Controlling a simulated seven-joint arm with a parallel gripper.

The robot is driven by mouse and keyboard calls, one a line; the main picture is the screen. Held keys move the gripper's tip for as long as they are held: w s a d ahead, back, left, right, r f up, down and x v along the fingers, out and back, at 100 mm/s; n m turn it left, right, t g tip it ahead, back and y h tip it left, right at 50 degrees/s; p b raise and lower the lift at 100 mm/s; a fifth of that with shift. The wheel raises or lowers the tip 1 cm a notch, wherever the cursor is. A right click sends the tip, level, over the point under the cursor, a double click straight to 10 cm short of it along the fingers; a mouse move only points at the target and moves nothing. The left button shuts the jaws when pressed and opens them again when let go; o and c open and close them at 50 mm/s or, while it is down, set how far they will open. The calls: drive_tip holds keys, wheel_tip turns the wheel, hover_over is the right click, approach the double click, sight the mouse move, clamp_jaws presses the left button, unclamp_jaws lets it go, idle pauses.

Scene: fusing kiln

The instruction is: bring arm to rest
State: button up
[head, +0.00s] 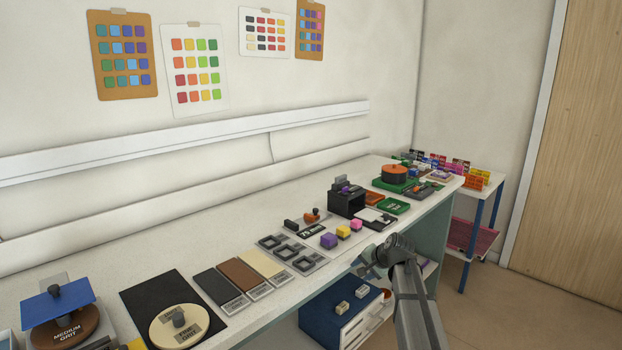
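My arm rises from the bottom right of the head view and bends at a dark grey joint in front of the bench's front edge. My gripper (364,268) is at the end of the short grey section left of that joint. It appears beside the front edge of the white bench (190,260), near the purple, yellow and pink blocks. The gripper is small and partly hidden by my own wrist, so I cannot tell whether its fingers are open or shut. No held object shows.
A blue-topped drawer unit (335,305) is below the bench. Open floor (520,310) lies right of my arm.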

drive_tip(key=s+f+n+g+h, duration=0.1)
drive_tip(key=s+f+g, duration=0.1)
drive_tip(key=s+f, duration=0.75)
drive_tip(key=s+f+n+g, duration=0.1)
drive_tip(key=s+f+g, duration=0.2)
drive_tip(key=s+f, duration=0.7)
drive_tip(key=s+f+n+g+h, duration=0.15)
drive_tip(key=s+f, duration=0.35)
drive_tip(key=f, duration=1)
drive_tip(key=s+f+n+g, duration=0.1)
drive_tip(key=s+f, duration=0.3)
drive_tip(key=s, duration=0.8)
drive_tip(key=s+f+n+g+h, duration=0.1)
drive_tip(key=s+f+g, duration=0.3)
drive_tip(key=s, duration=0.8)
drive_tip(key=s+f+n+g+h, duration=0.1)
drive_tip(key=s+f, duration=0.3)
drive_tip(key=s, duration=0.8)
drive_tip(key=shift+s+d+f+n+g, duration=0.15)
drive_tip(key=shift+f+n+g, duration=0.25)
drive_tip(key=shift+n+g, duration=0.2)
